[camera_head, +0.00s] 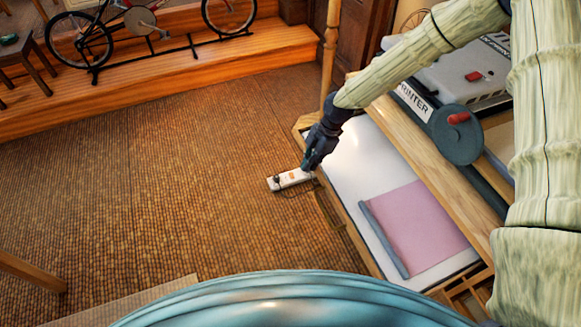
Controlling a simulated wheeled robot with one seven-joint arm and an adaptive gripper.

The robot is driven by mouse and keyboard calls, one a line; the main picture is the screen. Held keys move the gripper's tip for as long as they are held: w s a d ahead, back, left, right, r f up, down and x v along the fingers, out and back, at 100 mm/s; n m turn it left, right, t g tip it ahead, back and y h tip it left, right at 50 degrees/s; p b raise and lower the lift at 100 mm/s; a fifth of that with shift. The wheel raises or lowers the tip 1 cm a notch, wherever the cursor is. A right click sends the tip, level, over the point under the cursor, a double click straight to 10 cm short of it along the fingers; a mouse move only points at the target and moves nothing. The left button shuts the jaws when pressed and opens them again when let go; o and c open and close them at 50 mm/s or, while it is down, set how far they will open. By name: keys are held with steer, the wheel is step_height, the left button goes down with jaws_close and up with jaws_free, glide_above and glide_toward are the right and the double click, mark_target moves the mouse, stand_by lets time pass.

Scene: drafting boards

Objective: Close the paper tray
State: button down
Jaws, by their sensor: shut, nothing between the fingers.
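The paper tray (347,222) is a wooden-framed drawer pulled out at the right, with a white bottom. A pink sheet or folder (415,228) with a grey-blue edge lies in it. A brownish piece (327,212), perhaps a handle, shows along the tray's left outer side. My gripper (308,165) is shut and empty, pointing down at the tray's upper left rim. I cannot tell whether it touches the rim.
A white power strip (290,179) with a cord lies left of the gripper, seemingly on the floor. A printer (450,75) with a dark round part stands on the wooden unit above the tray. The woven floor (170,180) to the left is clear.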

mark_target(336, 160)
steer(key=w+d, duration=0.1)
steer(key=d, duration=0.2)
steer(key=w+d, duration=0.1)
steer(key=d, duration=0.3)
steer(key=w+d, duration=0.1)
steer(key=d, duration=0.2)
steer(key=shift+w+d, duration=0.2)
steer(key=shift+d, duration=0.05)
